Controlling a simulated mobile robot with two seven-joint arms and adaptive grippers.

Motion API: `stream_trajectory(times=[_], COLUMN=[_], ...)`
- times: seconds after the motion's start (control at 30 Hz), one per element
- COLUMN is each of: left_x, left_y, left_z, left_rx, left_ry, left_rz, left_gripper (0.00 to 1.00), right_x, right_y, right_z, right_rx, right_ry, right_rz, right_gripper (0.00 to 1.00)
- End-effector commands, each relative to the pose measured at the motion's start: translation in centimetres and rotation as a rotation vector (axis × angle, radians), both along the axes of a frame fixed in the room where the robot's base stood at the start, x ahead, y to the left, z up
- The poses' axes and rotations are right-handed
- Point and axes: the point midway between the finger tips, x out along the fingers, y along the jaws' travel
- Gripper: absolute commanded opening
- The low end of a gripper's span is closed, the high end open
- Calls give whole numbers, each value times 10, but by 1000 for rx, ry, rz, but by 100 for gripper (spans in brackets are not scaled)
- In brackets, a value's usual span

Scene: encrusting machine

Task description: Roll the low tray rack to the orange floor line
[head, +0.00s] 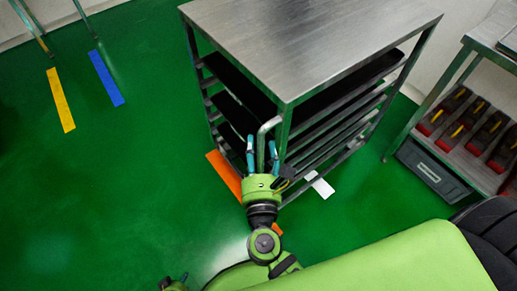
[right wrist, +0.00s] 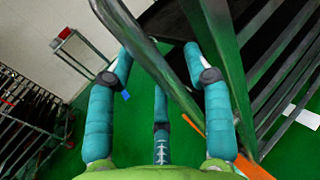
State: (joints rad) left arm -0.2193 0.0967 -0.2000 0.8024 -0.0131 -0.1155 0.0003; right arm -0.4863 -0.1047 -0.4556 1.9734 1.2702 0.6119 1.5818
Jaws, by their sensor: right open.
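The low tray rack (head: 315,40) is a steel trolley with a flat top and dark trays on its shelves. It fills the upper middle of the head view. A bent tube handle (head: 263,130) stands out at its near corner. My right gripper (head: 262,145) is open at this handle. In the right wrist view its fingers (right wrist: 160,65) are spread, with the handle bar (right wrist: 150,60) running between them; I cannot tell whether they touch. The orange floor line (head: 224,175) lies at the rack's near left, partly hidden by the rack and gripper. A small part, perhaps my left gripper (head: 172,284), shows at the bottom edge.
A steel table (head: 468,165) with red and black items and a grey crate (head: 433,172) stands on the right. A white floor mark (head: 320,185) lies by the rack. Yellow (head: 60,100) and blue (head: 106,78) marks lie on the clear green floor at left.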

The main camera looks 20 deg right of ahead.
Motion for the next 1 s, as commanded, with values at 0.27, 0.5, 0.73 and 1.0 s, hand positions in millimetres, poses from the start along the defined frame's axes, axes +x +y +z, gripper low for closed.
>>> stream_trajectory(times=[0.27, 0.5, 0.73, 1.0], left_x=[-1, 1, 2, 2], left_y=[1, 1, 2, 2], left_z=[0, 1, 1, 1], left_rx=[1, 2, 2, 2], left_ry=[1, -2, -4, -5], left_rz=[0, 0, 0, 0], left_gripper=[40, 40, 40, 40], right_x=[-33, -83, -111, -117], right_y=[8, 20, 27, 28], right_z=[-1, -1, 0, 0], right_rx=[-1, -1, -2, 0], right_ry=[4, 3, 0, -1], right_rz=[3, 3, 1, 0], right_gripper=[51, 51, 51, 51])
